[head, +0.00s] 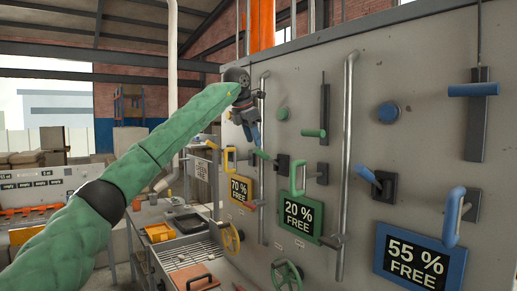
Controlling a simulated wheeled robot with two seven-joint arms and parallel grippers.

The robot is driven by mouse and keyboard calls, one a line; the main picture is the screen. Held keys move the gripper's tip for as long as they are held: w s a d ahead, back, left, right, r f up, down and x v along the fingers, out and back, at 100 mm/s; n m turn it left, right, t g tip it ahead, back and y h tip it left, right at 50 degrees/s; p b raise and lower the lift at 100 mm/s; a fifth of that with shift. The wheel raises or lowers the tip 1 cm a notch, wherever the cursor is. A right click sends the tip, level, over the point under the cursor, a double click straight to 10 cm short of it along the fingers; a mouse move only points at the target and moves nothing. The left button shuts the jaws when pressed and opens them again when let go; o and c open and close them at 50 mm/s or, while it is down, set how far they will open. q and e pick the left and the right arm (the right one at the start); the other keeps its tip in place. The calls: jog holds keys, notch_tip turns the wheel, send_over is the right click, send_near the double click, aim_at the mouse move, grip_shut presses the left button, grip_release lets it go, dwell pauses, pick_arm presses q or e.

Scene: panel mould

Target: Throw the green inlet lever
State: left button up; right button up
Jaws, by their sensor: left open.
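The green lever (262,155) sticks out toward the left from a dark base on the grey panel, above the green-framed "20 % FREE" sign (303,218). I take it for the inlet lever; no label on it is readable. My left gripper (254,137) is just above and left of the lever's tip, in front of the panel. It is open and holds nothing that I can see. Whether its fingers touch the lever cannot be told. My right gripper is not in view.
A green knob (282,113), green slide handle (313,133) and green handwheel (287,275) share the panel. Vertical pipes (347,150) stand out between the columns. Blue controls (368,175) are at right, a yellow sign (241,188) at left. A bench (190,245) stands lower left.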

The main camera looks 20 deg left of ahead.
aim_at(259, 152)
pick_arm(q)
jog(key=w+f, duration=0.1)
jog(key=w+d+f+p, duration=0.1)
jog(key=f, duration=0.1)
jog(key=w+f+p, duration=0.1)
jog(key=f, duration=0.1)
jog(key=shift+w+d, duration=0.25)
jog(key=shift+w, duration=0.15)
jog(key=shift+s+a+f, duration=0.1)
jog(key=shift+s+a, duration=0.15)
jog(key=shift+s, duration=0.25)
jog(key=shift+w+f, duration=0.2)
jog(key=shift+f, duration=0.05)
jog(key=shift+w+d, duration=0.2)
jog(key=shift+c, duration=0.4)
jog(key=shift+f, duration=0.1)
jog(key=c, duration=0.7)
grip_shut()
